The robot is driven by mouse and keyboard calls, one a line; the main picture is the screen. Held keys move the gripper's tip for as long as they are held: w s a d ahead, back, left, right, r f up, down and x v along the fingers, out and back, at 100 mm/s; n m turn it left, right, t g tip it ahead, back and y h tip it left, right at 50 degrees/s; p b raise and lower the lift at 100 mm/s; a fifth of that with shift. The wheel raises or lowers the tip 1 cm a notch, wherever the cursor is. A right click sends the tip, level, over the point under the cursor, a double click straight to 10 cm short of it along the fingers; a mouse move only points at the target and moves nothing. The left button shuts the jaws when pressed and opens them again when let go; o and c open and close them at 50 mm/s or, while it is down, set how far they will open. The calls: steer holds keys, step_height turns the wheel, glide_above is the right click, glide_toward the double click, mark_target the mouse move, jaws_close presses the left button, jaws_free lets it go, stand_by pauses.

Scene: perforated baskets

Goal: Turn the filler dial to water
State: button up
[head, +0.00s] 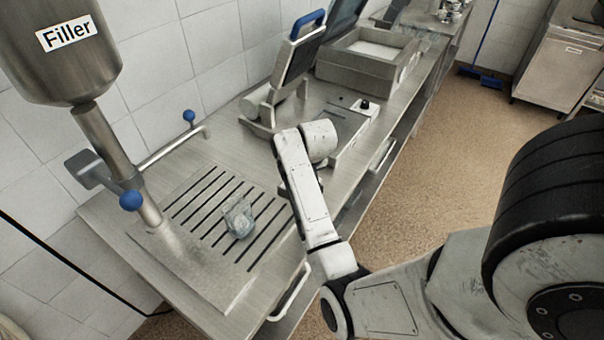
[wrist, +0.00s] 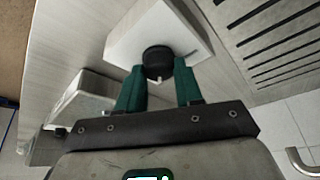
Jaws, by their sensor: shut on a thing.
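In the wrist view, the filler dial (wrist: 158,62) is a round black knob with a small light pointer mark, on the face of a white box (wrist: 165,28). My gripper (wrist: 159,75) has its two green fingers on either side of the knob, shut on it. The writing on the box is too small to read. In the head view, my arm covers the gripper and the dial it holds. The filler (head: 68,45), a steel vessel with a labelled front, hangs at the upper left, with its spout over the counter.
A slotted drain grate (head: 205,200) with a clear crumpled object (head: 239,218) lies left of my arm. A control box with a black knob (head: 364,104) sits beyond my arm. Blue-knobbed levers (head: 131,200) stand by the spout. Open floor (head: 440,170) lies right of the counter.

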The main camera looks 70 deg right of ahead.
stand_by(0.3)
steer(key=o, duration=1)
steer(key=shift+o, duration=0.2)
steer(key=b+v, duration=0.1)
steer(key=v, duration=0.9)
steer(key=shift+r, duration=0.35)
steer(key=shift+s+a, duration=0.1)
steer(key=shift+a, duration=0.05)
